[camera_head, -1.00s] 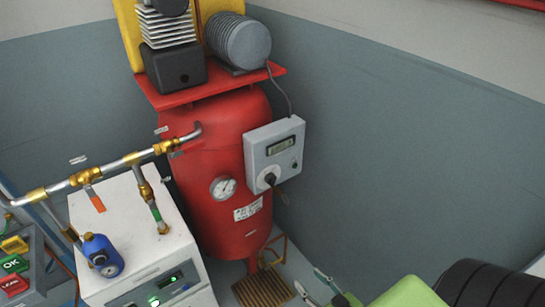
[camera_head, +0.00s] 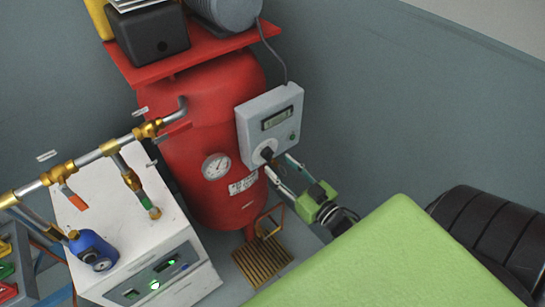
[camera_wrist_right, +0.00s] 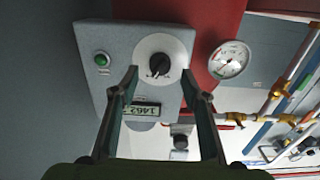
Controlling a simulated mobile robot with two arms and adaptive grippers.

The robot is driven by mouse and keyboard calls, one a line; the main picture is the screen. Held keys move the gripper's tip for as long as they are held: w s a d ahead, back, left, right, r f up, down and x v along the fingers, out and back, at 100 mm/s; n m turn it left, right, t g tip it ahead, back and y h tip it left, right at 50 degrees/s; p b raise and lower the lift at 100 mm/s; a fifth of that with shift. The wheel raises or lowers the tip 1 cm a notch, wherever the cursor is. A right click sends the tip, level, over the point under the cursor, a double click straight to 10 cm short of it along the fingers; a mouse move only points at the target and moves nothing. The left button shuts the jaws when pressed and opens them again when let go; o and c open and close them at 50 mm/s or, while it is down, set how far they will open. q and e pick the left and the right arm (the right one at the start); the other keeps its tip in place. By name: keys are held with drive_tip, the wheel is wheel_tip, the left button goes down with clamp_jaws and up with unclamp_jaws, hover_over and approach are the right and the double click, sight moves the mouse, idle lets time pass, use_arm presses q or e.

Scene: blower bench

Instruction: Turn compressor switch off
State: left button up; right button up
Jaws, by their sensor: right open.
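The compressor switch is a black rotary knob (camera_head: 267,154) on the lower front of a grey control box (camera_head: 251,125), which is mounted on the red compressor tank (camera_head: 205,110). In the right wrist view the knob (camera_wrist_right: 159,65) sits on a round white dial plate, with a green button and a display reading 1462 on the same box. My right gripper (camera_head: 279,166) is open, its fingertips close to the box. In the wrist view the knob appears between the two fingertips (camera_wrist_right: 160,72); whether they touch it I cannot tell. My left gripper is out of view.
A pressure gauge (camera_head: 215,166) is on the tank, left of the box. A white unit (camera_head: 135,235) with brass-fitted pipes and a blue regulator (camera_head: 92,250) stands at left. A brown grate (camera_head: 262,262) lies below the tank. The wall right of the box is clear.

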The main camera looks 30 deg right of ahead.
sight(268, 155)
drive_tip(key=w, duration=0.4)
drive_tip(key=shift+w+a, duration=0.2)
drive_tip(key=c, duration=1.1)
